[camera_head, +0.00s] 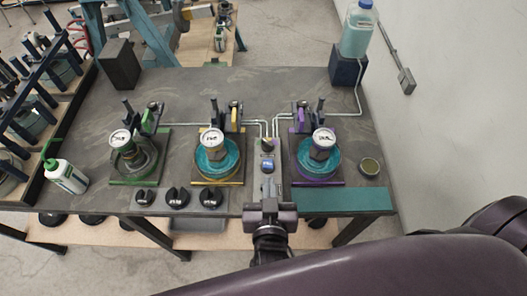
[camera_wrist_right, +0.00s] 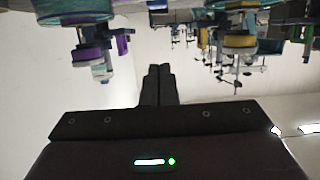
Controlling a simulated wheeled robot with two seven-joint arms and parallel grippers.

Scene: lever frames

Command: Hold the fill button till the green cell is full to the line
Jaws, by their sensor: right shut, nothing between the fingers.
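The green cell (camera_head: 134,181) is at the left of the table, on a green-edged base with a round gauge on top. Its bowl looks dark grey, without the teal seen in the other two cells; I cannot make out its line. A narrow grey console (camera_head: 267,183) stands between the yellow and purple cells, with a small blue display (camera_head: 267,167). I cannot tell which part of it is the fill button. My right gripper (camera_head: 269,204) is at the console's near end, shut and empty. Its closed fingers also show in the right wrist view (camera_wrist_right: 158,86). My left gripper is out of view.
The yellow cell (camera_head: 216,183) and purple cell (camera_head: 318,183) hold teal. Several black knobs (camera_head: 178,197) line the front edge. A green-capped bottle (camera_head: 66,177) stands left; a teal-filled bottle (camera_head: 357,34) stands on a dark block at back right. A small round dish (camera_head: 370,167) is at right.

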